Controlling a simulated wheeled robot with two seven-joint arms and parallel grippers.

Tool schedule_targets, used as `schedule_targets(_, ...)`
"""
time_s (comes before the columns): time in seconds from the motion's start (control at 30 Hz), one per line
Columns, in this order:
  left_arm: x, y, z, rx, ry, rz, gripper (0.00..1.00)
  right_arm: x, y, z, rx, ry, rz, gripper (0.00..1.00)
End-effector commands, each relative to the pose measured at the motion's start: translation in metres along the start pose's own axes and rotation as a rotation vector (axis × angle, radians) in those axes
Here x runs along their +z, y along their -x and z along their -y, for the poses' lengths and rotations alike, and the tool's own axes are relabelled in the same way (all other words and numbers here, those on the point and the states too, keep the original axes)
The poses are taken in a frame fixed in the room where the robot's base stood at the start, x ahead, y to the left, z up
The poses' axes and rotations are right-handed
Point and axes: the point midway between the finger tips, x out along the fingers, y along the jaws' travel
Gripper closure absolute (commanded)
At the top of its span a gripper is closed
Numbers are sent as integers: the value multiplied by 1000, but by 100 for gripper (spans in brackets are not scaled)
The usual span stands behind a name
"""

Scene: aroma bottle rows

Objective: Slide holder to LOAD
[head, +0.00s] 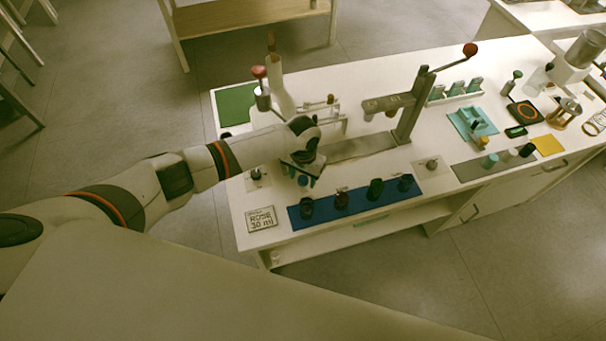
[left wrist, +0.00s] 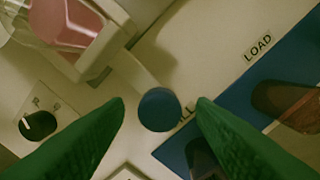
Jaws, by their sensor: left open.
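My left gripper (head: 302,172) is open above the left part of the white worktop, pointing down. In the left wrist view its two green fingertips (left wrist: 161,102) stand on either side of a round blue knob (left wrist: 159,109), with gaps visible; I cannot tell their height against it. A pale bar runs from the knob toward a clear holder-like part with pink inside (left wrist: 70,25) at upper left. The LOAD label (left wrist: 257,46) lies to the upper right of the knob. Another label ending in "LL" (left wrist: 186,112) is partly hidden by the right finger. My right gripper is not in view.
A blue mat (head: 358,201) with several dark bottles lies along the front edge, close to the gripper. A ROSE 30 ml card (head: 261,218) lies to its left. A small dial (left wrist: 38,124) is at left. A grey press-like stand (head: 408,115) rises behind.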

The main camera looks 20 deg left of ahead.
Motion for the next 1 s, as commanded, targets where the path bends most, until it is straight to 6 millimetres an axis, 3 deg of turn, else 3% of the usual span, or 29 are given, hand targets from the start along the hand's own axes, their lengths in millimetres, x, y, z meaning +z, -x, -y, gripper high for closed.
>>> schedule_targets(0.3, 0, -3, 0, 0, 0, 0, 49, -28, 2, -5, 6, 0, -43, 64)
schedule_targets(0.6, 0, -3, 0, 0, 0, 0, 99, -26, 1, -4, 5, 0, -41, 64)
schedule_targets(0.83, 6, -4, 6, -2, -1, 2, 100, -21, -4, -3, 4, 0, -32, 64)
schedule_targets(1.0, 35, -8, 35, -5, -1, 6, 100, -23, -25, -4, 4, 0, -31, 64)
